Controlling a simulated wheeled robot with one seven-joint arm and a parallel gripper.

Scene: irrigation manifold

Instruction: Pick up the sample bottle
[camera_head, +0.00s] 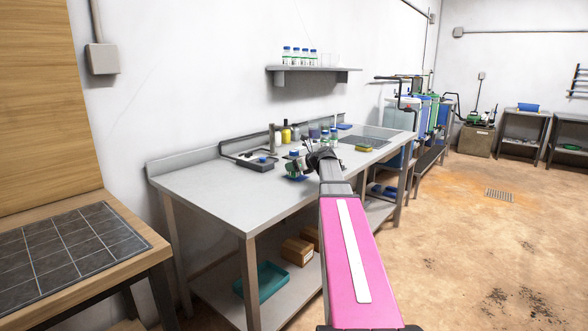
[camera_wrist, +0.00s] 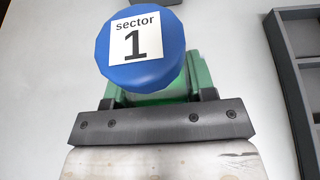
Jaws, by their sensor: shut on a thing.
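The sample bottle has a blue cap (camera_wrist: 140,50) with a white label reading "sector 1", seen from above in the wrist view. In the head view the bottle (camera_head: 294,154) shows small, with its blue cap, at the far end of my arm over the grey workbench. My gripper (camera_wrist: 150,96) is shut on the bottle just below the cap. The cap hides most of the bottle body and the fingertips. In the head view my gripper (camera_head: 308,160) is partly hidden by my own wrist. I cannot tell whether the bottle touches the bench.
The grey workbench (camera_head: 215,190) is clear on its left. A dark tray (camera_head: 256,163) lies behind the bottle; a dark-edged tray (camera_wrist: 292,70) shows at right in the wrist view. Several bottles stand behind my gripper. A wall shelf (camera_head: 310,69) holds more bottles.

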